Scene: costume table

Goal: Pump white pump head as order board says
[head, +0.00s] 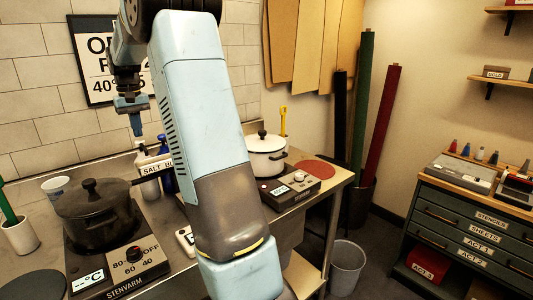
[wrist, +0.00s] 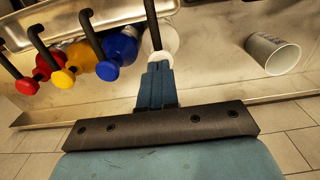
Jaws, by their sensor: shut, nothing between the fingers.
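The white pump head (wrist: 160,57) shows in the wrist view just beyond my fingertips, on a white bottle partly hidden behind it. In the head view a white bottle top (head: 142,149) stands beneath my gripper (head: 137,130), beside a blue bottle (head: 164,150). My gripper is shut and empty in the wrist view (wrist: 157,68), its tips at the white head; I cannot tell whether they touch. The order board (head: 88,46) hangs on the tiled wall. My arm hides much of it; only parts of letters and "40°" show.
Red (wrist: 28,86), yellow (wrist: 64,77) and blue (wrist: 108,70) pump heads line up left of the white one. A dark pot (head: 97,215) on a heater and a white pot (head: 265,157) flank my arm.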

